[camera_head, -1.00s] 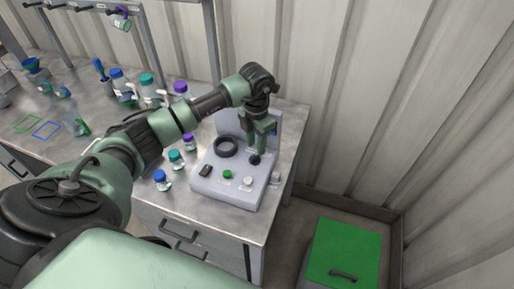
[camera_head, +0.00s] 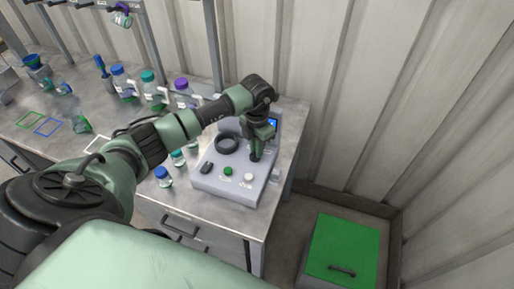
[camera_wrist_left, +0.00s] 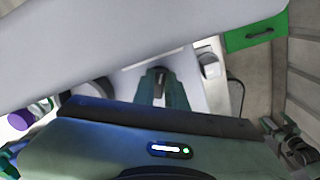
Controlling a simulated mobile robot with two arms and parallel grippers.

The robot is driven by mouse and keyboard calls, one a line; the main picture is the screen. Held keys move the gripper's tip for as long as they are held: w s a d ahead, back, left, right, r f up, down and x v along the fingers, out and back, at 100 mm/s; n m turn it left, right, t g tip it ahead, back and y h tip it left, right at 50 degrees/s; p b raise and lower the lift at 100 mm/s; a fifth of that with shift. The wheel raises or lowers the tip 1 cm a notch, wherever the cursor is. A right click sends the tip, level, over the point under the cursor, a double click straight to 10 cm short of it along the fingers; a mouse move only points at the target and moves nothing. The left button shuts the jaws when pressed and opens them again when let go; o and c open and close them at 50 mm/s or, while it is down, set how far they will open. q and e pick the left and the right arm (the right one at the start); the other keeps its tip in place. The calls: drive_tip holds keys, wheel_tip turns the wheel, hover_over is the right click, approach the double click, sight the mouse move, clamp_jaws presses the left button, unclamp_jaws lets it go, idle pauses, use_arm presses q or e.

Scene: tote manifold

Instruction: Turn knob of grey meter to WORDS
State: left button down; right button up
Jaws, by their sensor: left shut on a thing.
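The grey meter (camera_head: 222,191) sits at the right end of the metal bench. Its front panel carries a black ring, a black switch, a green button, a white knob and a small black knob. My left gripper (camera_head: 255,158) points down at the black knob, which its fingers mostly hide in the head view. In the left wrist view the gripper (camera_wrist_left: 161,92) is shut on the black knob (camera_wrist_left: 160,72). The knob's marking and the words around it are too small or hidden to read. My right gripper is not in view.
Several capped bottles, such as a blue-capped one (camera_head: 163,176), stand left of the meter. A lit blue screen (camera_head: 272,122) shows behind my wrist. A green-lidded box (camera_head: 342,250) is on the floor at right. A corrugated wall stands close behind.

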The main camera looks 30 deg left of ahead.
use_arm(q)
drive_tip(key=shift+a+n+b, duration=0.15)
drive_tip(key=shift+n+b, duration=0.35)
drive_tip(key=shift+n, duration=0.7)
drive_tip(key=n+b, duration=0.1)
drive_tip(key=n, duration=0.2)
drive_tip(key=shift+a+n, duration=0.1)
drive_tip(key=shift+n, duration=0.2)
drive_tip(key=n, duration=0.5)
drive_tip(key=shift+a+r+n+b, duration=0.1)
drive_tip(key=shift+a+n+b, duration=0.1)
drive_tip(key=shift+n+b, duration=0.15)
drive_tip(key=shift+n, duration=0.25)
drive_tip(key=c, duration=1.4)
unclamp_jaws()
drive_tip(key=shift+s, duration=0.1)
drive_tip(key=shift+c, duration=0.2)
